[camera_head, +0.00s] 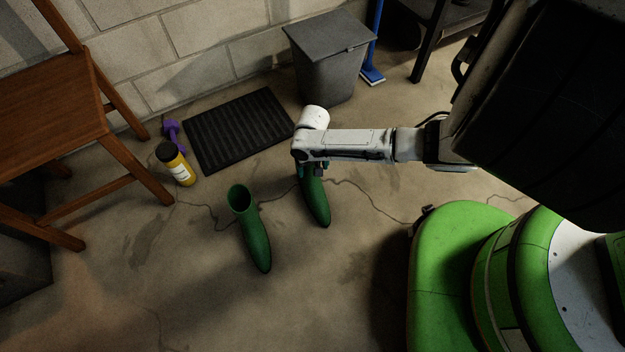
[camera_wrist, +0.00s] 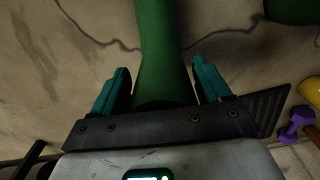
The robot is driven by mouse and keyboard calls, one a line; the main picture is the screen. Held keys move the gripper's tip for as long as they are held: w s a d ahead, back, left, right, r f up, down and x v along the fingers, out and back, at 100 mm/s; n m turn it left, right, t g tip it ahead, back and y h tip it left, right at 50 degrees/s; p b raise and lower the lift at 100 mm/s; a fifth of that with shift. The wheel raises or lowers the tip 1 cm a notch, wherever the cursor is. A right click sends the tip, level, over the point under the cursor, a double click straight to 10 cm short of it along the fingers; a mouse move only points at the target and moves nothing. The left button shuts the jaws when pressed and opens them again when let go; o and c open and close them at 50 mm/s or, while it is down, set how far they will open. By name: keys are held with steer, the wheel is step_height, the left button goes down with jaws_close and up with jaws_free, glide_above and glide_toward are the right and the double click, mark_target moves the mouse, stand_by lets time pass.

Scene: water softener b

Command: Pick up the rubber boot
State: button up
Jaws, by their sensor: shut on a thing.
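Two green rubber boots are on the concrete floor. One boot (camera_head: 316,203) is under my gripper (camera_head: 312,172), its toe pointing toward the bottom of the head view and its top hidden by my arm. In the wrist view this boot (camera_wrist: 165,55) runs up from between the two teal fingers of my gripper (camera_wrist: 165,88), which is shut on its shaft. Whether the boot touches the floor is hard to tell. The other boot (camera_head: 251,230) stands to the left, apart from my gripper, its opening facing up; part of it shows at the wrist view's top right corner (camera_wrist: 292,10).
A black ribbed mat (camera_head: 238,128) lies behind the boots. A grey bin (camera_head: 327,60) stands by the wall. A yellow bottle (camera_head: 176,165), purple dumbbell (camera_head: 172,134) and wooden chair (camera_head: 60,105) are at left. Floor in front of the boots is clear.

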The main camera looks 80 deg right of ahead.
steer(key=c, duration=0.6)
steer(key=shift+r, duration=0.15)
